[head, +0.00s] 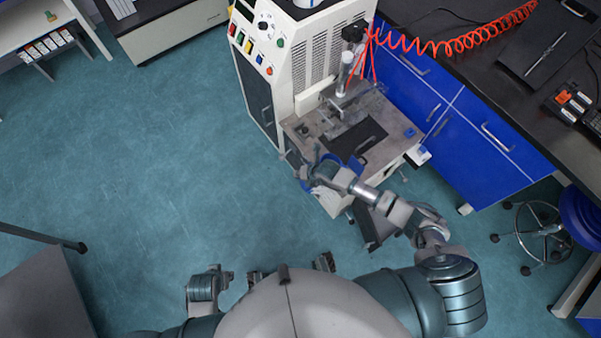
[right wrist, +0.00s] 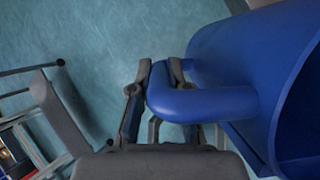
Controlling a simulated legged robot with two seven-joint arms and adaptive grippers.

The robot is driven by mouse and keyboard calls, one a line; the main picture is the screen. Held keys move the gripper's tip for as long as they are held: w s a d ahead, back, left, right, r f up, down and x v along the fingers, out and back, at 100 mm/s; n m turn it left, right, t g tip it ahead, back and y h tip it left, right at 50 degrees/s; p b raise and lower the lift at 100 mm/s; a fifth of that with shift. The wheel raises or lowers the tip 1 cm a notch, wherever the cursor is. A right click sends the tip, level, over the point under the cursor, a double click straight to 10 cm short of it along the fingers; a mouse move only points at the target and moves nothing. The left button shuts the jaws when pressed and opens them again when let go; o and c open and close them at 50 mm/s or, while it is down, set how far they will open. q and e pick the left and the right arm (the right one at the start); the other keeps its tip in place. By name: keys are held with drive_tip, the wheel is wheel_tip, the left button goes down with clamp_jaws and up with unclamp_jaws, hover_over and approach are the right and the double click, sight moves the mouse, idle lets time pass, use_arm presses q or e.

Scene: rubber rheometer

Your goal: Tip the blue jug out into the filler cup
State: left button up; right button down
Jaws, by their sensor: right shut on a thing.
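My right gripper (right wrist: 153,72) is shut on the handle of the blue jug (right wrist: 222,60). The jug fills the right side of the right wrist view, its curved rim edge at the far right; its contents do not show. In the head view my right gripper (head: 306,170) is in front of the machine's work table, with a little of the jug (head: 327,160) showing beside it. I cannot tell how far the jug is tilted. I cannot make out the filler cup. My left arm is low in the head view; its gripper (head: 222,279) is too unclear to read.
The white rheometer (head: 313,60) has a work table (head: 384,112) with a dark plate on it. A red coiled hose (head: 440,47) runs to the right. Blue drawers (head: 490,140) and a stool (head: 582,215) stand at the right.

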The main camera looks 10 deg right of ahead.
use_arm(q)
drive_tip(key=shift+f, duration=0.15)
use_arm(e)
drive_tip(key=shift+w+r, duration=0.15)
idle(0.5)
drive_tip(key=shift+y, duration=0.3)
drive_tip(key=shift+r+y+b, duration=0.1)
drive_tip(key=shift+y+b, duration=0.2)
drive_tip(key=shift+b, duration=0.05)
use_arm(q)
drive_tip(key=v, duration=0.2)
drive_tip(key=shift+s+r, duration=0.2)
drive_tip(key=shift+r, duration=0.05)
drive_tip(key=shift+w+a, duration=0.1)
drive_tip(key=shift+w, duration=0.15)
use_arm(e)
drive_tip(key=shift+r, duration=0.1)
